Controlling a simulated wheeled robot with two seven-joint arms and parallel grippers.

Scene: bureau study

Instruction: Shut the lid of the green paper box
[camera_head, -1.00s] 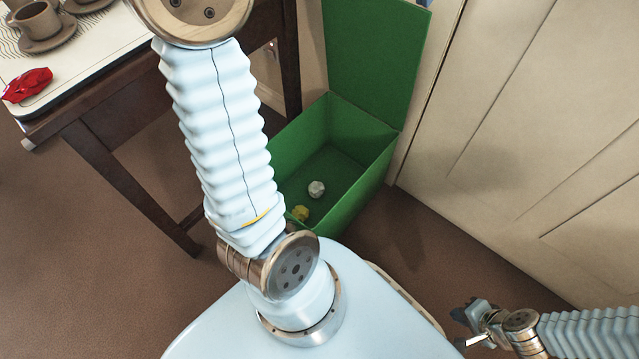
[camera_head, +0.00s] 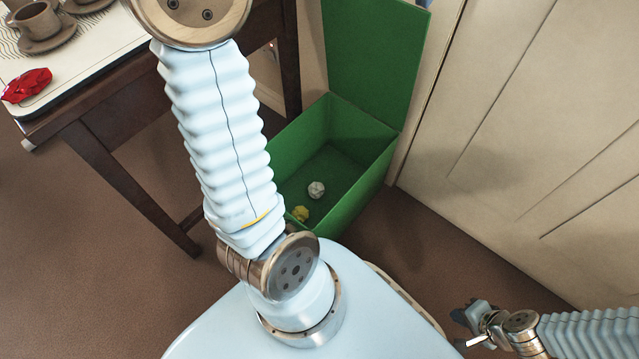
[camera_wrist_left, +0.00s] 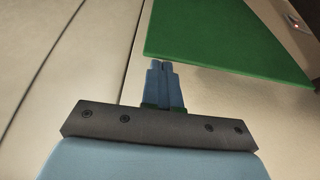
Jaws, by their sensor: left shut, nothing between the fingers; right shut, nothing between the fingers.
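The green paper box (camera_head: 345,205) stands on the floor beside the table, partly hidden behind my arm in the head view. Its lid (camera_head: 375,60) is open and stands up at the back of the box. A white crumpled ball (camera_head: 316,189) and a yellow one (camera_head: 300,213) lie inside. In the left wrist view, the green lid (camera_wrist_left: 235,40) fills the upper right. My left gripper (camera_wrist_left: 161,66) is shut and empty, with its tips near the lid's lower edge; I cannot tell if they touch. My right gripper (camera_head: 467,328) is shut and empty at the lower right.
A dark wooden table (camera_head: 110,170) at left carries cups, saucers and a red object (camera_head: 27,85). A cream panelled wall or door (camera_head: 510,130) stands close on the right of the box. Brown floor (camera_head: 80,270) is clear at lower left.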

